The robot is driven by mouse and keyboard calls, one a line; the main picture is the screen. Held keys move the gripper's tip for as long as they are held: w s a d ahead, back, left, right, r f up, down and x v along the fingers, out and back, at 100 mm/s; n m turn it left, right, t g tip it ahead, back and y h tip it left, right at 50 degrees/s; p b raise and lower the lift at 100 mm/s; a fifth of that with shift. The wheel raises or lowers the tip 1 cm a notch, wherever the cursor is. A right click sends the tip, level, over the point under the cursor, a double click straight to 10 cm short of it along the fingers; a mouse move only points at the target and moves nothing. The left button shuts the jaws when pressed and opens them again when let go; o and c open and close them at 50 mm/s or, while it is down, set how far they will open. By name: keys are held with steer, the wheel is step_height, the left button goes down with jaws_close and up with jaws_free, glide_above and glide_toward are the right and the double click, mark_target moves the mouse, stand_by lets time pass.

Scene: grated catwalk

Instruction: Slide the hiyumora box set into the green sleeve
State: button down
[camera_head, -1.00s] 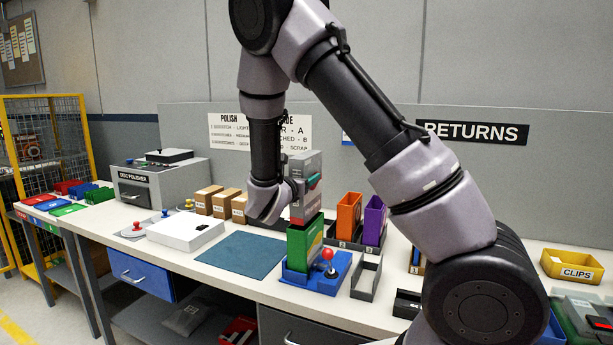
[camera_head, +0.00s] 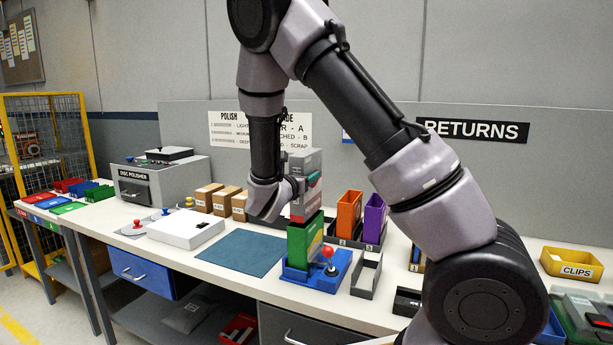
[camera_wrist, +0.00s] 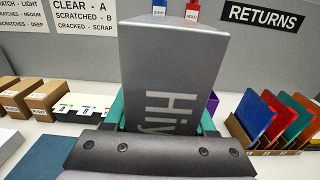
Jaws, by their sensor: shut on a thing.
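The hiyumora box set (camera_head: 304,168) is a tall grey box with a reddish lower part. It stands upright in my gripper (camera_head: 304,182). In the wrist view its grey face (camera_wrist: 165,65) shows the letters "Hiy", between the teal finger pads of my gripper (camera_wrist: 163,113). My gripper is shut on the box. The green sleeve (camera_head: 304,246) stands upright in a blue fixture (camera_head: 300,277), directly below the box. The box's lower end meets the sleeve's top edge in the head view; I cannot tell how far inside it is.
A red-knobbed lever (camera_head: 328,255) stands at the fixture's front right. Orange (camera_head: 348,215) and purple (camera_head: 374,220) sleeves stand behind. A clear blue-grey mat (camera_head: 240,253) lies left, beside a white box (camera_head: 185,229).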

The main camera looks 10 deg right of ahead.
steer(key=shift+f, duration=6.4)
jaws_free()
steer(key=shift+r, duration=4.05)
